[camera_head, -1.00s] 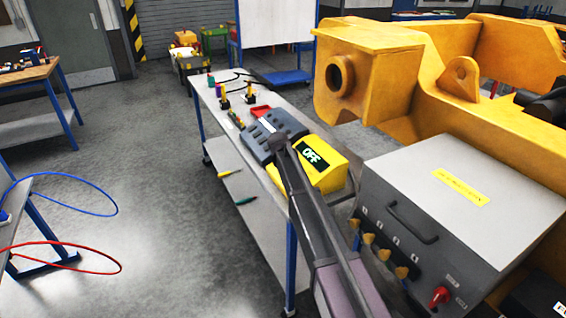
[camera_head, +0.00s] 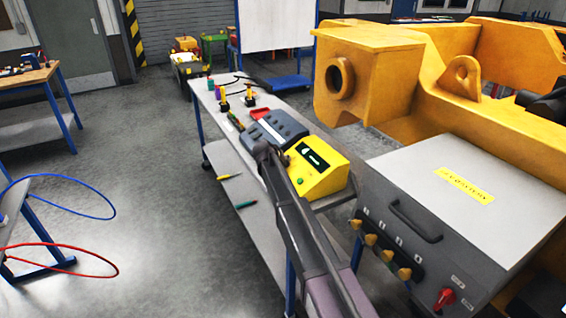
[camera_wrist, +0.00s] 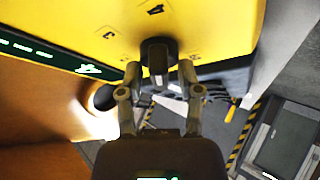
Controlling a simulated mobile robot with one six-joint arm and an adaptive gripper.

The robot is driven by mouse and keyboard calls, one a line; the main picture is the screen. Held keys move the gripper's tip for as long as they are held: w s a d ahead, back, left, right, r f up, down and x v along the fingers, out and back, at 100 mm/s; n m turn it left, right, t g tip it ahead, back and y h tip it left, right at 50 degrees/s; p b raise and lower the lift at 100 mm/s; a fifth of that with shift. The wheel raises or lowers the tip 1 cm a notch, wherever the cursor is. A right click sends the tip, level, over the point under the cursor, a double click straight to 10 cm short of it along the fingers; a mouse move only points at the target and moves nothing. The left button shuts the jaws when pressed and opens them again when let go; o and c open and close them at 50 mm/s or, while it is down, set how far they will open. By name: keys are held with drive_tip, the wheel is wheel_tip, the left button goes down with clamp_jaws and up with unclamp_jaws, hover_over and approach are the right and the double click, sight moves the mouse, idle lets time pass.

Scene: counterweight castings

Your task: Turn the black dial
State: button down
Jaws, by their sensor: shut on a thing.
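The black dial (camera_wrist: 158,52) sits on the yellow face of a box in the wrist view. My gripper (camera_wrist: 157,72) is shut on the dial, with a finger on each side. The yellow box (camera_head: 325,178) stands on the bench in the head view. Its dark display (camera_head: 314,158) shows a pale slanted mark, too small to read. In the head view my arm reaches the box's left side; I cannot see the dial there.
Grey units (camera_head: 275,128) stand beside the box on the narrow bench (camera_head: 217,104), with a red tray and small tools beyond. A grey control cabinet (camera_head: 455,195) with yellow knobs and a red switch is close on the right. A large yellow casting (camera_head: 375,75) rises behind.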

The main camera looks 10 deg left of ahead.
drive_tip(key=shift+s, duration=0.1)
idle(0.4)
drive_tip(key=c, duration=0.6)
unclamp_jaws()
drive_tip(key=shift+c, duration=0.2)
drive_tip(key=shift+n+y, duration=0.3)
drive_tip(key=shift+n, duration=0.2)
